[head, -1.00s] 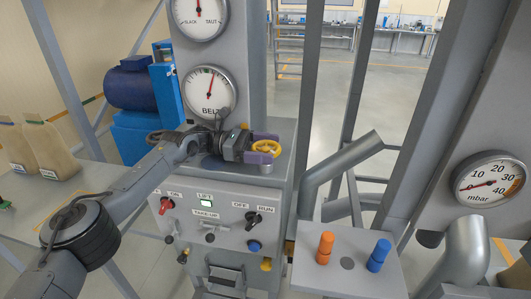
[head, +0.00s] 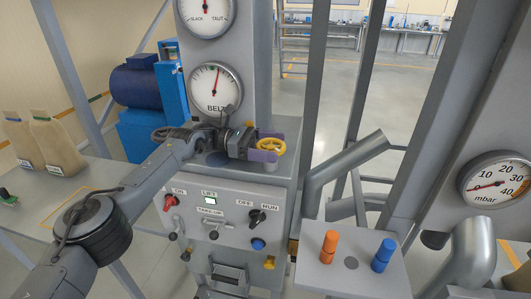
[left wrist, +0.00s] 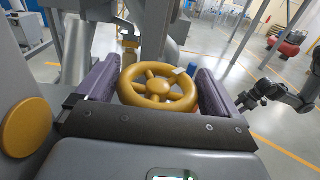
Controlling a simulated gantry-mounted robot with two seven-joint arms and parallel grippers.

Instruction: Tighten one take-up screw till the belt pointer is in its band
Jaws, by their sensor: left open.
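The yellow take-up handwheel (head: 271,146) sits on top of the grey control box. My left gripper (head: 265,149) is open at it, with one purple finger on either side of the rim. In the left wrist view the handwheel (left wrist: 158,86) lies between the purple fingers; whether they touch it I cannot tell. The white BELT gauge (head: 214,88) above has its red needle pointing up, slightly right of vertical, near a small green mark at the top. A dark jointed arm, apparently my right one, is at the right in the left wrist view; its jaws are unclear.
A SLACK–TAUT gauge (head: 206,14) is above. The control box (head: 232,220) has switches and knobs. An orange peg (head: 329,247) and a blue peg (head: 383,255) stand on a shelf at right. A grey chute (head: 345,170) and frame posts flank the box; sacks (head: 55,145) are left.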

